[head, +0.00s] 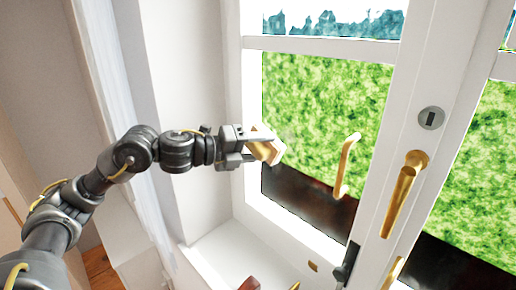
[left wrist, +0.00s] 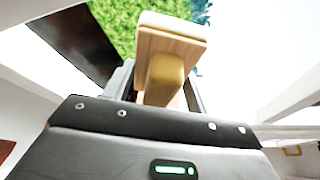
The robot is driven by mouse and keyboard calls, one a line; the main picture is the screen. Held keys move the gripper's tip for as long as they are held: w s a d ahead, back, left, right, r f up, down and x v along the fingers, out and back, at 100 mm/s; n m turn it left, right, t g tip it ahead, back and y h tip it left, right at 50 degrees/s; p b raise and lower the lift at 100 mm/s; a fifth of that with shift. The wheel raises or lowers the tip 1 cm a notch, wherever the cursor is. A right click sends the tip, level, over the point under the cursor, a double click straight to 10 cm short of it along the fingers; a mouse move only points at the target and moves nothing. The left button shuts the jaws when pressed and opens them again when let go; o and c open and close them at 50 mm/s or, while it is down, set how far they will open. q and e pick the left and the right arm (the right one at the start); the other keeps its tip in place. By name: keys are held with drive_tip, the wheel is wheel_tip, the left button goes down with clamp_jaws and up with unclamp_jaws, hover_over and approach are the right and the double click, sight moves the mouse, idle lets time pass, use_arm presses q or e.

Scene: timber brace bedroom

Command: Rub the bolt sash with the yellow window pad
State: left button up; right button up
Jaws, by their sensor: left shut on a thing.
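The yellow window pad (head: 268,147) is in my left gripper (head: 254,146), in front of the left glass pane. In the left wrist view the pad (left wrist: 172,45) shows a wooden block with a pale face turned away and a yellow grip (left wrist: 164,78) between the fingers. The left gripper is shut on it. I cannot tell whether the pale face touches the glass. The white left window sash (head: 320,46) frames this pane, with a black bolt-like fitting (head: 347,264) near its lower right corner. My right gripper is not in view.
A brass handle (head: 346,165) stands out in front of the left pane, right of the pad. Another brass handle (head: 403,193) and a round lock plate (head: 431,117) are on the middle post. A white sill (head: 225,255) lies below, with a reddish object (head: 250,284) at the bottom edge.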

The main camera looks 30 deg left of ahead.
sight(261, 153)
use_arm(q)
drive_tip(key=shift+s+d+p, duration=0.2)
drive_tip(key=shift+d+p, duration=0.05)
drive_tip(key=shift+d, duration=0.3)
drive_tip(key=shift+s+d+p, duration=0.2)
drive_tip(key=shift+d, duration=0.35)
drive_tip(key=shift+s+d, duration=0.15)
drive_tip(key=shift+d, duration=0.35)
drive_tip(key=shift+s+d+r+p, duration=0.1)
drive_tip(key=shift+s+d+p, duration=0.3)
drive_tip(key=shift+d, duration=0.45)
drive_tip(key=shift+s+d+f+p, duration=0.15)
drive_tip(key=shift+d+p, duration=0.3)
drive_tip(key=shift+d, duration=0.35)
drive_tip(key=shift+s+d+r+p, duration=0.15)
drive_tip(key=shift+s+d+p, duration=0.25)
drive_tip(key=shift+d, duration=0.45)
drive_tip(key=shift+s+d+p, duration=0.2)
drive_tip(key=shift+d+p, duration=0.1)
drive_tip(key=shift+d, duration=0.5)
drive_tip(key=shift+r, duration=1.2)
